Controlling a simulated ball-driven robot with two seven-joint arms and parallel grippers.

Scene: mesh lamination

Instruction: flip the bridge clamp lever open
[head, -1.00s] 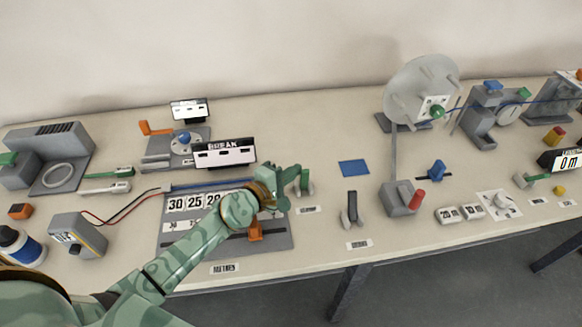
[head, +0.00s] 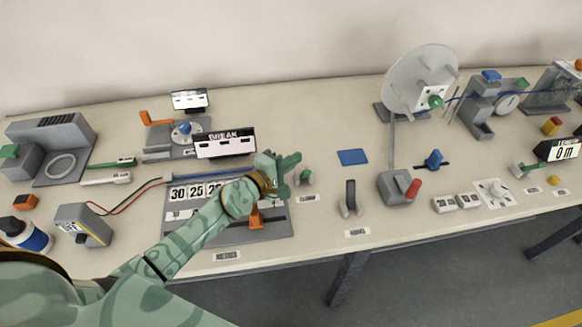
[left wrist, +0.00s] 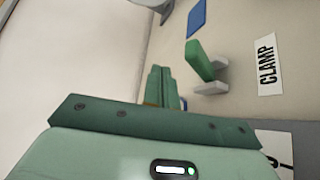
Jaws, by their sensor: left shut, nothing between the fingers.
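The bridge clamp lever (head: 305,177) is a small green lever on a grey bracket, just behind the CLAMP label (head: 307,198). In the left wrist view the green lever (left wrist: 200,60) rises from its grey bracket (left wrist: 211,88), with the CLAMP label (left wrist: 266,64) to its right. My left gripper (head: 293,163) is shut and empty, just left of the lever and a little behind it in the head view. In the left wrist view its closed fingers (left wrist: 160,85) appear left of the lever, with a gap between. My right gripper is not in view.
A grey board (head: 275,232) with number cards and an orange knob (head: 255,217) lies under my left arm. The BREAK display (head: 225,144) stands behind it. A blue pad (head: 352,157) and a dark lever (head: 350,197) are right of the clamp. Bare table surrounds the pad.

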